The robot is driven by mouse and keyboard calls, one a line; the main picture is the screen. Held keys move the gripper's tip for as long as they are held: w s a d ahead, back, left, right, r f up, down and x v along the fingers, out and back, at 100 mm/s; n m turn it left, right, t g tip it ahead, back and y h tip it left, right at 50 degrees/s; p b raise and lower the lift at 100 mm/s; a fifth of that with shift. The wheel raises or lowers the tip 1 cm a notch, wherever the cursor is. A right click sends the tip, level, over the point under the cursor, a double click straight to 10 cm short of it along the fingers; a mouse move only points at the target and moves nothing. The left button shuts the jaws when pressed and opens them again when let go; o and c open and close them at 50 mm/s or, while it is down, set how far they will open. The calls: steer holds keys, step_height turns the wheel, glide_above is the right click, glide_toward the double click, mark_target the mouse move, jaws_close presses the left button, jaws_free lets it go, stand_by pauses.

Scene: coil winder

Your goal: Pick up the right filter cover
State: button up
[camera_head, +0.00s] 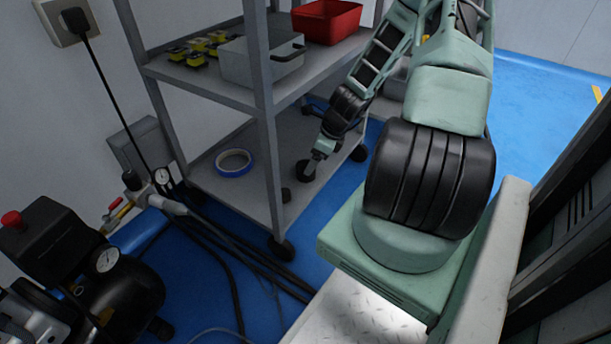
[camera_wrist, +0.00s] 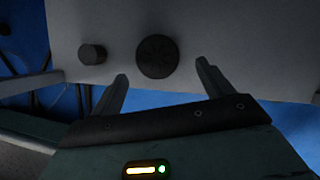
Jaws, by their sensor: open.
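A dark round cover with a ridged face (camera_wrist: 157,57) lies on the light grey lower shelf, just ahead of and between my fingertips in the wrist view. A smaller dark cylinder (camera_wrist: 92,54) sits to its left. In the head view the cylinder (camera_head: 286,195) is near the shelf's front edge, and a dark round piece (camera_head: 304,172) is at the tip of my arm. My gripper (camera_wrist: 162,69) is open and empty, its fingers pointing at the larger cover. I cannot tell for certain which piece is the right filter cover, or whether the fingers touch anything.
The cart's grey upright post (camera_head: 268,130) and upper shelf (camera_head: 225,90) stand close to my arm. A blue tape roll (camera_head: 234,163) lies on the lower shelf. A compressor (camera_head: 110,285) and hoses are at lower left.

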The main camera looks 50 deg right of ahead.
steer(key=shift+b+x, duration=2.55)
steer(key=shift+x, duration=0.15)
steer(key=shift+a+r, duration=0.15)
steer(key=c, duration=1)
